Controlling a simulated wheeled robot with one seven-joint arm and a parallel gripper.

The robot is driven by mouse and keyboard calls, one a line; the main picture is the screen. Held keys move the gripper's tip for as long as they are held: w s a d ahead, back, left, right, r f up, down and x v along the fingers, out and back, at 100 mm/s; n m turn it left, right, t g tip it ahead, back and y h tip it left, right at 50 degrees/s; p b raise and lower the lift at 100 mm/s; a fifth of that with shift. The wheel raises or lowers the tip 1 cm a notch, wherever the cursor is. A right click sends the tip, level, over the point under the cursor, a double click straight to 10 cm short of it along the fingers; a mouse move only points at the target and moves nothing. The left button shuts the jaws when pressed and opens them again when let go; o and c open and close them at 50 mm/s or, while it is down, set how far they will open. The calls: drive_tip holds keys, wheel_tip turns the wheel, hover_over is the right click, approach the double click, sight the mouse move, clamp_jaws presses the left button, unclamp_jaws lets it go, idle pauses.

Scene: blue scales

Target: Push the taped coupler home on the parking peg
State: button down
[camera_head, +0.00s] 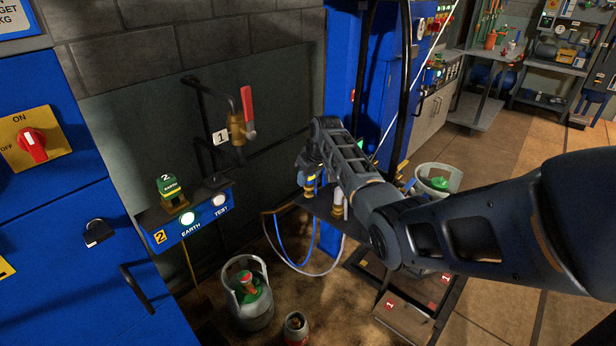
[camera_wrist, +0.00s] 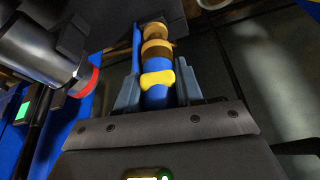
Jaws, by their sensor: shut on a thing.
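The taped coupler (camera_wrist: 156,97) is a blue cylinder with a yellow tape band (camera_wrist: 157,79) and brass rings (camera_wrist: 156,48) at its far end. My gripper (camera_wrist: 157,88) is shut on its blue body, one finger on each side. In the head view my gripper (camera_head: 309,172) is at the far end of my arm, above a dark shelf beside the blue cabinet. The coupler (camera_head: 310,187) shows there as a small blue, yellow and brass piece under the wrist. I cannot make out the parking peg, so I cannot tell how far the coupler sits on it.
A pale fitting with brass (camera_head: 338,205) stands right of the coupler. Blue and white hoses (camera_head: 305,268) hang below the shelf. In the wrist view a grey cylinder with a red ring (camera_wrist: 85,81) is close on the left. A gas bottle (camera_head: 250,308) stands on the floor.

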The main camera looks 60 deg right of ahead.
drive_tip(key=shift+f+b, duration=0.55)
drive_tip(key=shift+f, duration=0.35)
drive_tip(key=c, duration=0.6)
unclamp_jaws()
drive_tip(key=shift+c, duration=0.2)
drive_tip(key=shift+r, duration=0.1)
drive_tip(key=v, duration=0.7)
drive_tip(key=shift+r, duration=0.35)
drive_tip(key=shift+s+a, duration=0.1)
